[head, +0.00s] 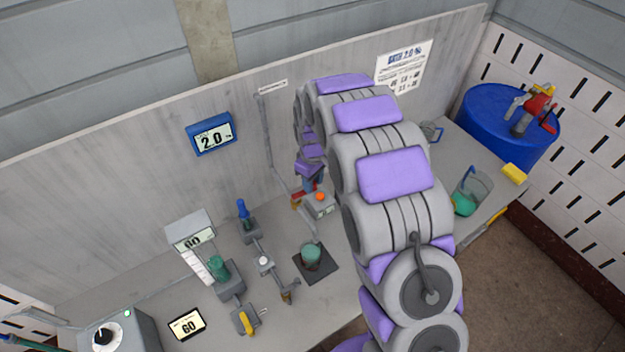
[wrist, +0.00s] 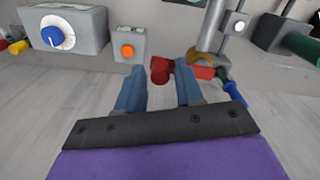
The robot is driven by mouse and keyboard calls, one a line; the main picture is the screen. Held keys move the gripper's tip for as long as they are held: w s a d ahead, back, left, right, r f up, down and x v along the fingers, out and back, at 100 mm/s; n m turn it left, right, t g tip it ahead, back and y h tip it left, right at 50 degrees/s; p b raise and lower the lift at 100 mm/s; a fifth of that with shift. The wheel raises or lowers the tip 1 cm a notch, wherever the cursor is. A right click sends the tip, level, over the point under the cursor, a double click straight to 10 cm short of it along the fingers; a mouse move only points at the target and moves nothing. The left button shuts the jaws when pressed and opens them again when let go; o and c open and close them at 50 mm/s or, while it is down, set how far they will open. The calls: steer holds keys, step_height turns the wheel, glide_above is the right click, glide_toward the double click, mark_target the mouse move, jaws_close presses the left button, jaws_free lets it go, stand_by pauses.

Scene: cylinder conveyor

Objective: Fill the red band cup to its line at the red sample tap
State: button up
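My gripper (wrist: 160,78) is open, its two blue fingers apart. A red knob-like part (wrist: 160,70) shows between the fingertips in the wrist view; I cannot tell whether they touch it. In the head view a red part (head: 297,200), probably the red tap, shows by the gripper, mostly hidden by my arm. A small cup with green content (head: 311,256) stands on a dark pad (head: 328,270). No red band can be made out on it.
A box with an orange button (head: 320,205) stands close to my gripper. A clear beaker with green liquid (head: 480,187) and a yellow sponge (head: 514,173) are at right, near a blue barrel (head: 490,115). Valves and displays (head: 187,324) fill the left bench.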

jaws_close()
stand_by(0.4)
steer(key=shift+w+a+n+b, duration=0.1)
steer(key=shift+w+n+b, duration=0.1)
steer(key=shift+n+b, duration=0.3)
steer(key=shift+o, duration=1)
jaws_free()
step_height(320, 180, up, 17)
steer(key=b, duration=0.1)
steer(key=shift+r, duration=0.15)
steer(key=shift+a, duration=0.15)
